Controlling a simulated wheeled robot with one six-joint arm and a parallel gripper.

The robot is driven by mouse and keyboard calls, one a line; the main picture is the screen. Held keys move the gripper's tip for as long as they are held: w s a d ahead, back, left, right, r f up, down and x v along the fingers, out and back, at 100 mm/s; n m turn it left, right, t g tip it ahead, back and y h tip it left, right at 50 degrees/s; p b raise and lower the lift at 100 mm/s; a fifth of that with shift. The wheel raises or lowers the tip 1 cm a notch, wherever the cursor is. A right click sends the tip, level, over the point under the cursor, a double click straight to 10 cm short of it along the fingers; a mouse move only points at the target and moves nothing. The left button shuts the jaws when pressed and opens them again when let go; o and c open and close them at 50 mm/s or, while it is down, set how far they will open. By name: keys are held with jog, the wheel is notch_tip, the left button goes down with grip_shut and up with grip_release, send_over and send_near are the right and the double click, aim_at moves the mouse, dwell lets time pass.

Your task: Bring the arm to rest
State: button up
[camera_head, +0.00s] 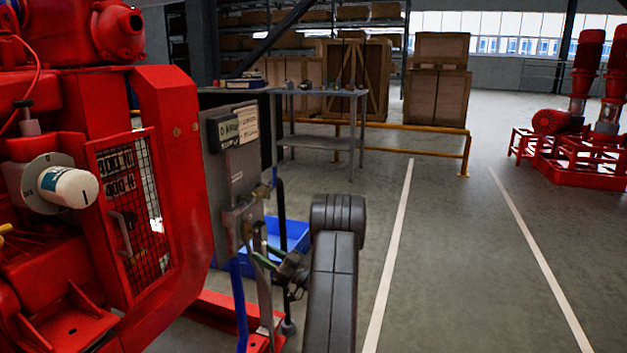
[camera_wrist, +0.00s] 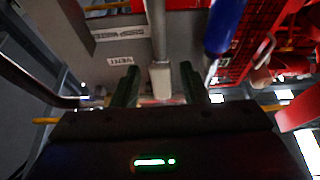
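My arm (camera_head: 335,270) rises from the bottom of the head view as dark grey links and bends left toward the pumpset's panel. My gripper (camera_head: 289,270) is at its end, low in front of the panel, beside upright levers and pipes; its fingertips are hard to make out there. In the wrist view my gripper (camera_wrist: 158,72) shows two dark green fingers set apart. A grey rod with a pale end (camera_wrist: 161,80) shows between them, with gaps on both sides. I cannot tell how far beyond the fingertips it is. A green light glows on the gripper body.
The red pumpset (camera_head: 175,150) fills the left, close to my arm. A grey panel (camera_head: 236,170) with labels and a blue bin (camera_head: 290,236) are near the gripper. A blue-handled lever (camera_wrist: 225,25) is close by. A grey table (camera_head: 318,94) stands behind. Open floor (camera_head: 450,240) lies to the right.

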jog(key=p+v, duration=0.3)
jog(key=v, duration=1)
jog(key=b+x, duration=0.3)
jog(key=x, duration=1.1)
jog(key=shift+f+b, duration=0.1)
jog(key=shift+b, duration=0.2)
jog(key=shift+s+m+t+h, duration=0.2)
jog(key=shift+s+m+t, duration=0.15)
jog(key=shift+m, duration=0.45)
jog(key=shift+s+m+t+h, duration=0.2)
jog(key=shift+s+m+t, duration=0.15)
jog(key=shift+m, duration=0.45)
